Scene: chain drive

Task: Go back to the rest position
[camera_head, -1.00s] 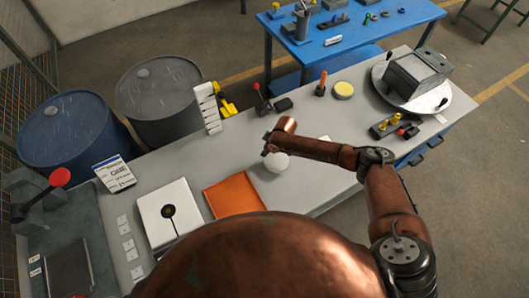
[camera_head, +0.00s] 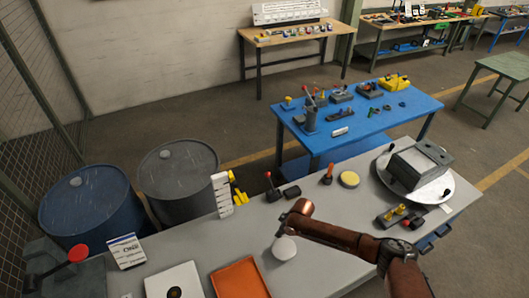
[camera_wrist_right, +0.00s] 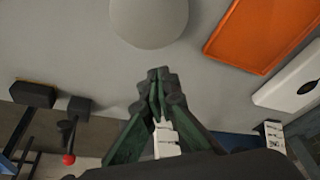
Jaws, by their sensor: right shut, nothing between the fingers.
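My right arm, copper-coloured, enters the head view from the lower right and reaches left over the grey workbench (camera_head: 330,262). In the right wrist view my right gripper (camera_wrist_right: 160,78) has its dark green and black fingers together, with nothing between them. It hangs above the bench, apart from a white round object (camera_wrist_right: 150,22). That object also shows in the head view (camera_head: 284,249), just below the end of the arm. In the head view the fingers cannot be made out clearly. My left gripper is not in view.
An orange tray (camera_head: 240,280) and a white box (camera_head: 160,284) lie left of the arm. A red-knobbed lever (camera_head: 270,186), a yellow-topped disc (camera_head: 349,179) and a round plate with a grey block (camera_head: 418,170) stand farther back. Two drums and a blue table (camera_head: 370,133) stand beyond.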

